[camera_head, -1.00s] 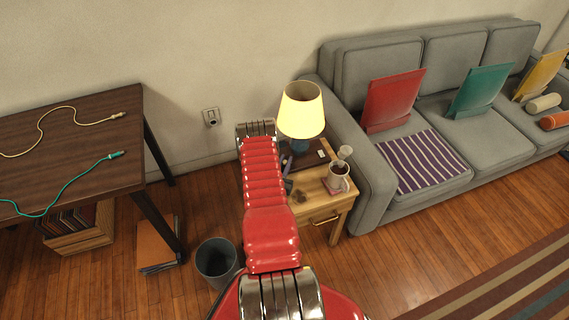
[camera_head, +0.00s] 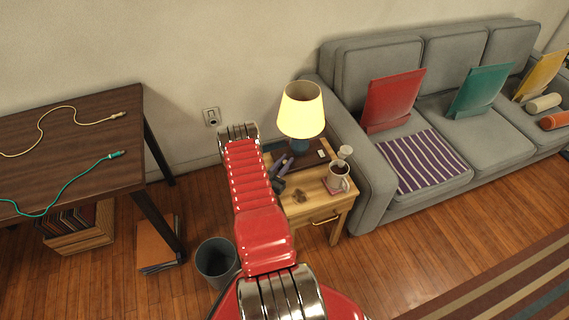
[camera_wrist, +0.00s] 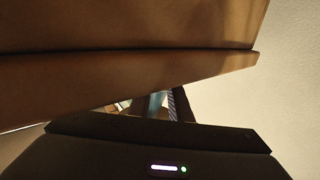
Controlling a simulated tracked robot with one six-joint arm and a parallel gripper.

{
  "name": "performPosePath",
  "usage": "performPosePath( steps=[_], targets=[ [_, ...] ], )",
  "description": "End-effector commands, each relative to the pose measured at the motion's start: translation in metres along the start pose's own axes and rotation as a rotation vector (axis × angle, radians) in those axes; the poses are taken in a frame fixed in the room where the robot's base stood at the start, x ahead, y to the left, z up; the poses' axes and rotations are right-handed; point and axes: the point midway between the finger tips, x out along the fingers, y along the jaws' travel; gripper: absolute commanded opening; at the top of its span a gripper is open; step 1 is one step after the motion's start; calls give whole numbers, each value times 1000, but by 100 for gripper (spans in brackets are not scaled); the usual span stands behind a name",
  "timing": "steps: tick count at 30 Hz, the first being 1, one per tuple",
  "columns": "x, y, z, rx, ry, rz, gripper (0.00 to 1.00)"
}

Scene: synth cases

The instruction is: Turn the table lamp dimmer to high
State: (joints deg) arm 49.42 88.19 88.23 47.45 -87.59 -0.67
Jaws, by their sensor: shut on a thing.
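The table lamp (camera_head: 301,110) has a lit yellow shade and a blue base, at the back of the wooden side table (camera_head: 322,205). A dark flat plate (camera_head: 311,157) with a small white mark lies by its base. My gripper (camera_head: 282,172) is at the table's left part, just left of the lamp base, partly behind my red arm. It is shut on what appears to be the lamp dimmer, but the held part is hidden. In the wrist view, a bluish piece (camera_wrist: 155,103), perhaps the lamp base, shows beyond a dark housing with a lit white bar and green dot.
A mug (camera_head: 338,177) stands on a coaster at the table's right. The grey sofa (camera_head: 345,150) is close on the right. A dark bin (camera_head: 216,262) stands on the floor at left, near a dark desk (camera_head: 70,150) with cables.

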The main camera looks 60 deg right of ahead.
Motion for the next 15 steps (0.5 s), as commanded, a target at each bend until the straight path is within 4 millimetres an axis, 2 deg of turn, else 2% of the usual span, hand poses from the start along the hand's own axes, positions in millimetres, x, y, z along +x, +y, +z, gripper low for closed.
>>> performPosePath(
  steps=[10, 11, 15],
  targets=[
    [0, -1, 0, 3, 0, 9, 0],
    [0, -1, -1, 3, 0, 9, 19],
    [0, 0, 0, 2, 0, 9, 28]
  ],
)
